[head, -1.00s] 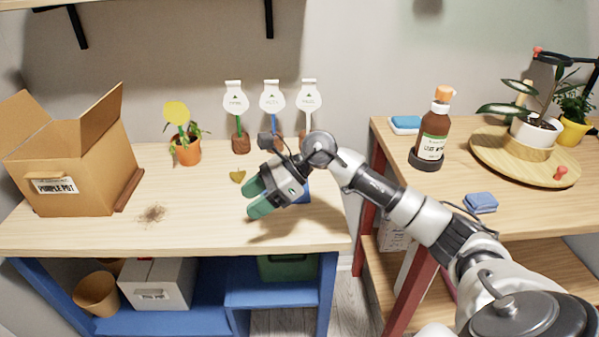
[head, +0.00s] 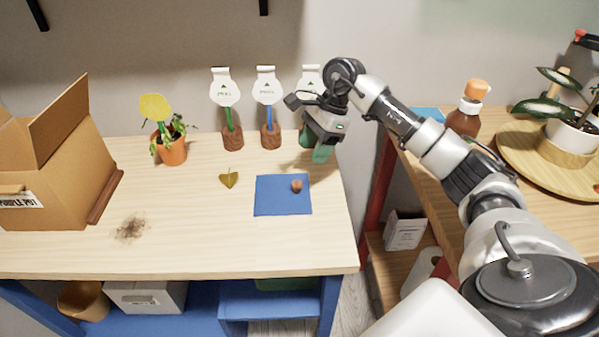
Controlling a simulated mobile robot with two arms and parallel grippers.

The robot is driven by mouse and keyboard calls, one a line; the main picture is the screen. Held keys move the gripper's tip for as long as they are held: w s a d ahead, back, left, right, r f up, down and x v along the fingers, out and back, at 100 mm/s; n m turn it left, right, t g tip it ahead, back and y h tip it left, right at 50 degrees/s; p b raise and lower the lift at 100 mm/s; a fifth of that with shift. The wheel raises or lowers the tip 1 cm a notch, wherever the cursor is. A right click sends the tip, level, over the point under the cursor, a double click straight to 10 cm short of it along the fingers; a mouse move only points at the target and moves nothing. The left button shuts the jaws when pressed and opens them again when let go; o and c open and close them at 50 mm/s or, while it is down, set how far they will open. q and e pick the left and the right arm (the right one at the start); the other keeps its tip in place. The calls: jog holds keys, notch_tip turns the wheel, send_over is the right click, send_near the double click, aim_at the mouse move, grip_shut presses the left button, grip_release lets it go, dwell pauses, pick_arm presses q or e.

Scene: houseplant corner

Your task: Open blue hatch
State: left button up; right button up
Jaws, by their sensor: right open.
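The blue hatch (head: 275,198) is a flat blue square in the wooden tabletop, near its right end. It lies flush and looks closed. A small brown knob (head: 297,186) stands on its right part. My right gripper (head: 316,154) is above the back right of the table, behind the hatch and apart from the knob. Its green fingers point down and look empty; it is open. My left gripper is not in view.
Three white-tagged markers in brown bases stand at the back, one partly hidden behind my right gripper (head: 309,77). A yellow leaf (head: 229,178) lies left of the hatch. A potted plant (head: 172,148), a soil patch (head: 131,228) and a cardboard box (head: 60,180) are farther left.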

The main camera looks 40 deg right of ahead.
aim_at(298, 183)
jog(key=x, duration=0.5)
jog(key=shift+s+a, duration=0.2)
jog(key=shift+a, duration=0.05)
jog(key=x, duration=0.3)
jog(key=shift+w+f, duration=0.15)
jog(key=shift+f, duration=0.05)
jog(key=shift+a+f, duration=0.1)
jog(key=shift+f, duration=0.25)
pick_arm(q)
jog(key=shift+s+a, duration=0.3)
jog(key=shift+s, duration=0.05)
pick_arm(e)
jog(key=shift+c, duration=0.3)
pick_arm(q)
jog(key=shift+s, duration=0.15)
pick_arm(e)
grip_shut()
